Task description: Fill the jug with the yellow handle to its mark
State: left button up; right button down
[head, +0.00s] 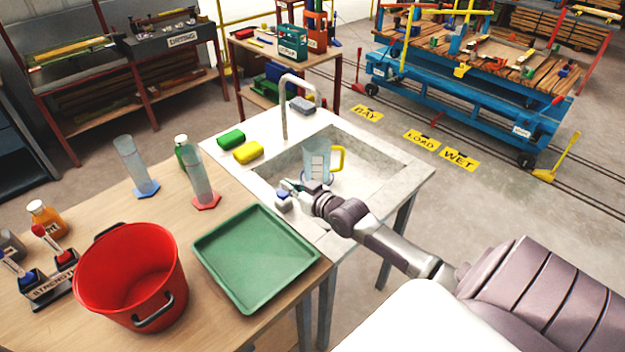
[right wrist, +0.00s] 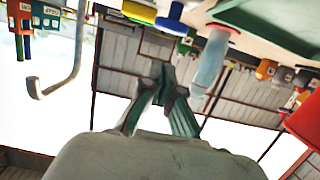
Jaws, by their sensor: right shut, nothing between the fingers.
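The clear jug (head: 317,162) with the yellow handle (head: 338,159) stands upright in the sink basin, below the spout of the tap (head: 285,108). Pale bands show on its wall; its water level and any stream are too small to tell. My right gripper (head: 291,186) is shut and empty at the near-left edge of the sink, left of the jug and apart from its handle. In the right wrist view the closed fingers (right wrist: 160,82) hold nothing, and the tap spout (right wrist: 65,80) shows at left. My left gripper is out of view.
Green (head: 231,138) and yellow (head: 248,152) sponges lie left of the tap. A green tray (head: 255,292), red bucket (head: 150,235) and two measuring cylinders (head: 135,160) (head: 198,180) crowd the wooden table. The right part of the basin (head: 385,165) is clear.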

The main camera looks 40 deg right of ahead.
jog(key=b+v, duration=0.1)
jog(key=v, duration=0.7)
jog(key=shift+s, duration=0.2)
jog(key=shift+r, duration=0.1)
dwell(0.3)
